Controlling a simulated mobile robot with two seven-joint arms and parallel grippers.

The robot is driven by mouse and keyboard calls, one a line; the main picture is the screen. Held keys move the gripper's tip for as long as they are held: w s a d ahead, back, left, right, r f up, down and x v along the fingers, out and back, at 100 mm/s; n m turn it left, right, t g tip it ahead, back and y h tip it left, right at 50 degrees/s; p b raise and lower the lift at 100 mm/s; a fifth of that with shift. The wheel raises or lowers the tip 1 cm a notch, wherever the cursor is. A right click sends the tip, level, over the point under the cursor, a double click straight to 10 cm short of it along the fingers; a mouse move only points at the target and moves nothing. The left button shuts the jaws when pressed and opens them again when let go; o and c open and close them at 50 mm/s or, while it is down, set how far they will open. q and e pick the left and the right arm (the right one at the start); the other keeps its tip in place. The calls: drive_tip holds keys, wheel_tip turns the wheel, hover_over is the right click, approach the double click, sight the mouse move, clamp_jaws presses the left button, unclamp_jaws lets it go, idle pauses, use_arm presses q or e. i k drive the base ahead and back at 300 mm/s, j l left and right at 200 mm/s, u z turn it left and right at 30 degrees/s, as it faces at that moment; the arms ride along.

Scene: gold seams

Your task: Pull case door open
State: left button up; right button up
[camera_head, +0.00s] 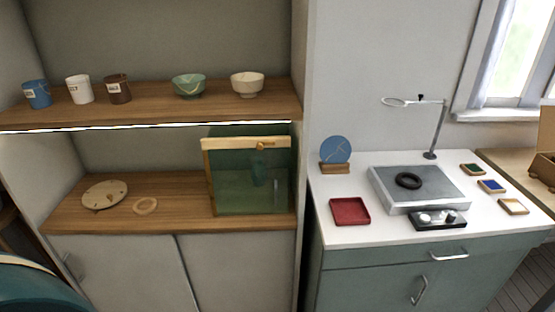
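A small display case (226,184) with dark green see-through panes stands at the right end of the lower wooden shelf. Its door has a pale wooden top rail (228,144) with a small round brown knob (260,146). The door looks shut, though the frame does not settle this. A dim vase-like shape shows behind the glass. Neither of my grippers is in view.
Cups and bowls (188,86) line the upper shelf. A plate (105,194) and a wooden ring (145,206) lie left of the case. A wall panel (304,110) borders it at right. The white worktop (385,232) holds a red tray (349,211).

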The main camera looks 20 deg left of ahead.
sight(207, 169)
drive_tip(key=j+u, duration=0.1)
drive_tip(key=u, duration=0.35)
drive_tip(key=j+u, duration=0.15)
drive_tip(key=u, duration=0.35)
drive_tip(key=i+l, duration=0.15)
drive_tip(key=l, duration=0.2)
drive_tip(key=i+l, duration=0.15)
drive_tip(key=l, duration=0.2)
drive_tip(key=i+l, duration=0.2)
drive_tip(key=l, duration=0.15)
drive_tip(key=i+l, duration=0.15)
drive_tip(key=l, duration=0.2)
drive_tip(key=u, duration=0.05)
